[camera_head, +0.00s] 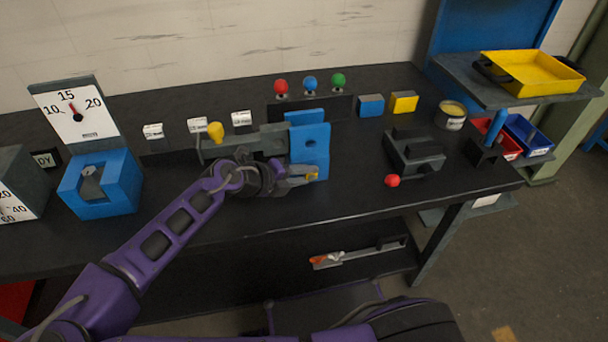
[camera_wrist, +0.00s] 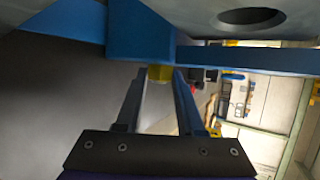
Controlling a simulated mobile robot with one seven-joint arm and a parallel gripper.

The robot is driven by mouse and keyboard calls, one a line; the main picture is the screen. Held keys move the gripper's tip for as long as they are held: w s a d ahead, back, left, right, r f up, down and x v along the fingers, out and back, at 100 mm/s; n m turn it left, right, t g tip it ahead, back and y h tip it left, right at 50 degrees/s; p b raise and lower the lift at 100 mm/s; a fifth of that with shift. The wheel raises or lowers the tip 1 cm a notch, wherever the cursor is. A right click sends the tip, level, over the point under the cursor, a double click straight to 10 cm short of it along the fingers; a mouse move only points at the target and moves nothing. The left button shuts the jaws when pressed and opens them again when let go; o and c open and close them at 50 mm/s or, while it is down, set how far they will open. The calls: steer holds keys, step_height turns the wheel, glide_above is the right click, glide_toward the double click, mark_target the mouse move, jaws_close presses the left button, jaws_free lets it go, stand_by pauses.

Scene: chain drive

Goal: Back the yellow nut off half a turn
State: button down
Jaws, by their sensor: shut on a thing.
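The yellow nut (camera_head: 313,176) sits low at the front of the blue bracket plate (camera_head: 309,145), mostly hidden by my fingers in the head view. In the wrist view the yellow nut (camera_wrist: 160,73) shows between my fingertips, just below a blue part (camera_wrist: 141,40). My gripper (camera_head: 309,174) reaches in from the left along the bench and is shut on the nut. In the wrist view my gripper (camera_wrist: 159,80) has its two fingers on either side of the nut. The nut's far side is hidden.
A grey rail with a yellow knob (camera_head: 215,131) is behind my wrist. A dark grey vise-like block (camera_head: 414,152) with a red ball (camera_head: 392,181) stands to the right. A blue cradle (camera_head: 101,184) is at left. The front bench surface right of my gripper is clear.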

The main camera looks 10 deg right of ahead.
steer(key=c, duration=0.5)
jaws_free()
steer(key=shift+d, duration=0.1)
steer(key=v, duration=1.7)
steer(key=shift+s+a, duration=0.1)
steer(key=shift+a, duration=0.1)
